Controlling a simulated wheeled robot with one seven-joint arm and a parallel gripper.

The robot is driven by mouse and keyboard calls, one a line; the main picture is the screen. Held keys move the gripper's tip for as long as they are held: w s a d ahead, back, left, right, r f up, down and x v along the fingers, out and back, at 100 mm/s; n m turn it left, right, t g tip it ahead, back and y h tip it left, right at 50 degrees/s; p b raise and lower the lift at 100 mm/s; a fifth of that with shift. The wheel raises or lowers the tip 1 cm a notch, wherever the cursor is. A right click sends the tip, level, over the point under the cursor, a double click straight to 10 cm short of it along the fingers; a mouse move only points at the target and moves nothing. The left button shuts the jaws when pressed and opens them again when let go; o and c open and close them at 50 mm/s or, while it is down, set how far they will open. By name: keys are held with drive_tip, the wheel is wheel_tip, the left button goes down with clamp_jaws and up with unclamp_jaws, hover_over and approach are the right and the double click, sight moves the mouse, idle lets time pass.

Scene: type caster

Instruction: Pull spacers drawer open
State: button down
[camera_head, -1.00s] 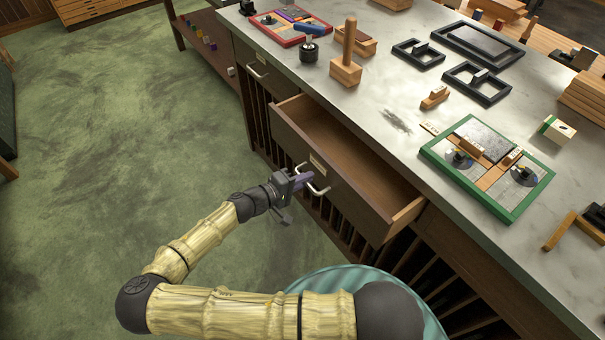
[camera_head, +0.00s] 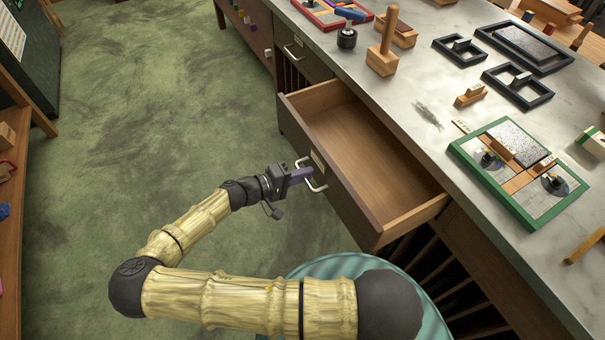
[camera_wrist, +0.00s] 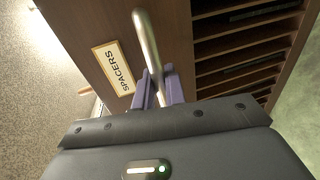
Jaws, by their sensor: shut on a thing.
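The spacers drawer (camera_head: 345,195) is a brown wooden drawer under the counter's near side. It stands well out from the cabinet, and its inside looks empty. Its front carries a "SPACERS" label (camera_wrist: 113,70) in the wrist view and a pale metal bar handle (camera_head: 317,180). The handle also shows in the wrist view (camera_wrist: 147,42), running between the purple fingers. My gripper (camera_head: 303,175) is shut on this handle. In the wrist view, the gripper (camera_wrist: 157,88) hides the handle's lower end.
A marble-topped counter (camera_head: 425,90) holds a green-framed tray (camera_head: 520,215), black frames and wooden tools. Another closed drawer (camera_head: 305,60) lies beyond. Open slotted shelving (camera_wrist: 240,50) lies beside the drawer front. Green floor (camera_head: 150,120) is clear at left; a wooden shelf stands at the far left.

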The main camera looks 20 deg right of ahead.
drive_tip(key=c, duration=1.6)
unclamp_jaws()
drive_tip(key=shift+o, duration=0.2)
drive_tip(key=shift+a, duration=0.1)
drive_tip(key=b+v, duration=0.1)
drive_tip(key=v, duration=1.6)
drive_tip(key=shift+a, duration=0.15)
